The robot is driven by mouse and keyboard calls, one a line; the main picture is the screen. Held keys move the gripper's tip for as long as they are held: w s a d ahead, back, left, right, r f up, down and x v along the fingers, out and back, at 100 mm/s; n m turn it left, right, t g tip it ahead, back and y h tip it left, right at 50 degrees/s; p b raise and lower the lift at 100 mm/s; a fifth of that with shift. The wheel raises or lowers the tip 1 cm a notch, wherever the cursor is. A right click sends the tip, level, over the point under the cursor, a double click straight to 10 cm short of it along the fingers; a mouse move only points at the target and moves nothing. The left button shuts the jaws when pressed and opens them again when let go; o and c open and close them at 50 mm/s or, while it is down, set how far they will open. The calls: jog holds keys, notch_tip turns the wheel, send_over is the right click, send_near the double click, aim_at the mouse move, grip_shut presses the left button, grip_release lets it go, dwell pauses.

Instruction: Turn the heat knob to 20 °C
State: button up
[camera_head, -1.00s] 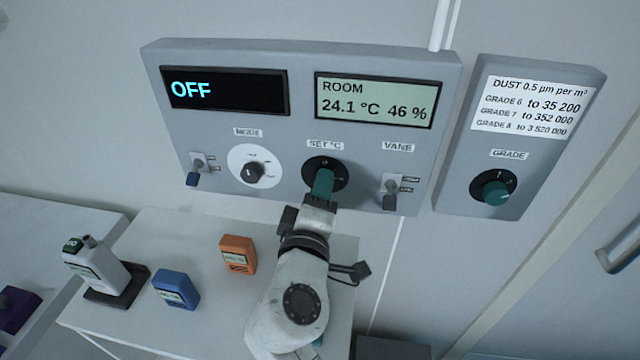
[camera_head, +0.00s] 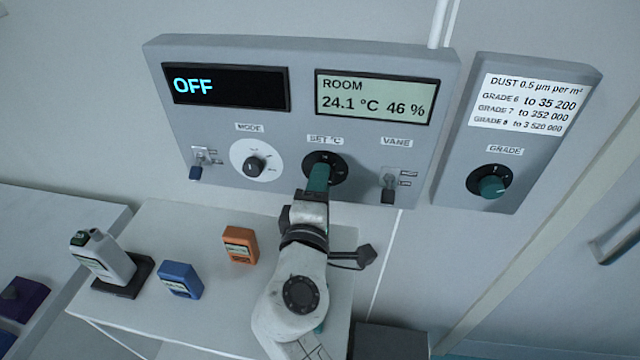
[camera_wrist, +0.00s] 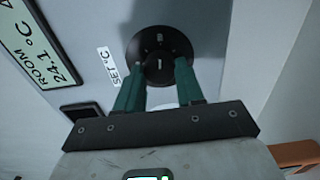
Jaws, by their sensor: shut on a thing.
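The heat knob is the black round dial (camera_head: 335,161) under the "SET °C" label on the grey wall panel. My gripper (camera_head: 319,168) reaches up to it from below, and its green fingers cover part of the dial. In the wrist view the heat knob (camera_wrist: 159,42) sits ahead, with one finger of my gripper (camera_wrist: 160,66) on each side of its centre. The gripper is shut on the knob. The dial's markings are too small to read, so its setting cannot be told.
The left display (camera_head: 225,87) reads OFF; the room display (camera_head: 376,98) reads 24.1 °C and 46 %. The mode knob (camera_head: 254,167) and vane switch (camera_head: 388,188) flank the heat knob.

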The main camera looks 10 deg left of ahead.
jog(key=shift+f, duration=0.1)
jog(key=o, duration=1)
jog(key=shift+o, duration=0.2)
jog(key=s+b, duration=0.2)
jog(key=s, duration=0.8)
jog(key=shift+s+a, duration=0.25)
jog(key=shift+s, duration=0.15)
jog(key=shift+d, duration=0.1)
